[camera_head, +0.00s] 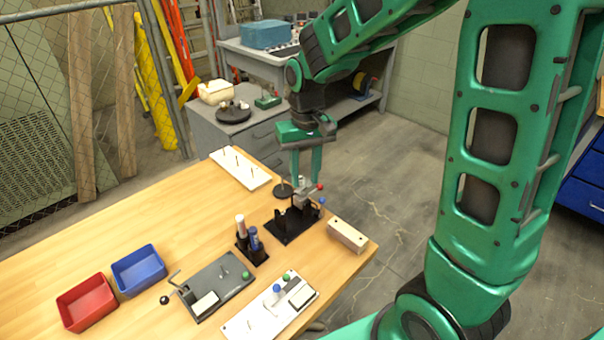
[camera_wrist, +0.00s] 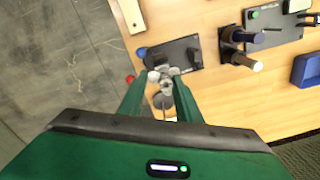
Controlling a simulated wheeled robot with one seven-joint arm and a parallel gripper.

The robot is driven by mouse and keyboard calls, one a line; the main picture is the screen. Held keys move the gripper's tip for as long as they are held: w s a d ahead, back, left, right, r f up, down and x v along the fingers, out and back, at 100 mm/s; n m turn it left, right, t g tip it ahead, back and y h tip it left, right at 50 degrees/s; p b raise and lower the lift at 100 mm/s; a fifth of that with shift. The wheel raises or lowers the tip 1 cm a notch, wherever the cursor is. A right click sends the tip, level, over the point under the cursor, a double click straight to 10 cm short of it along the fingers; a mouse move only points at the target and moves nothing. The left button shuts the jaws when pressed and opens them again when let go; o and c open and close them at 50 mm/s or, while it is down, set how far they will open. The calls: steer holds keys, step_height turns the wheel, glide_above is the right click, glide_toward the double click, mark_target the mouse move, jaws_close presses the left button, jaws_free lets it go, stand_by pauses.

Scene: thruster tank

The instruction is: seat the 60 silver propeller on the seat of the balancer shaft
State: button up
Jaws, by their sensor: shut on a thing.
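My gripper (camera_head: 306,182) points down over the right end of the table, its two green fingers close together. It is shut on a small silver part, seen between the fingertips in the wrist view and taken to be the silver propeller (camera_wrist: 166,84). The balancer (camera_head: 289,225) has a black base plate with dark uprights and stands right below the gripper; its base also shows in the wrist view (camera_wrist: 182,53). The propeller is at the top of the balancer. The fingers hide the shaft seat, so I cannot tell whether they touch.
Red (camera_head: 320,187) and blue (camera_head: 322,201) knobs are beside the balancer. A pale block (camera_head: 347,236) lies to its right, a dark round stand (camera_head: 283,189) behind, a white pin rack (camera_head: 240,168) at back left. A holder with cylinders (camera_head: 252,254) stands left. Table is free farther left.

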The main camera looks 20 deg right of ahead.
steer(key=shift+f, duration=1.1)
stand_by(0.5)
steer(key=o, duration=1.1)
steer(key=shift+r, duration=0.1)
step_height(320, 180, up, 14)
steer(key=shift+w+r, duration=0.15)
steer(key=shift+r, duration=0.1)
steer(key=shift+d, duration=0.1)
stand_by(0.5)
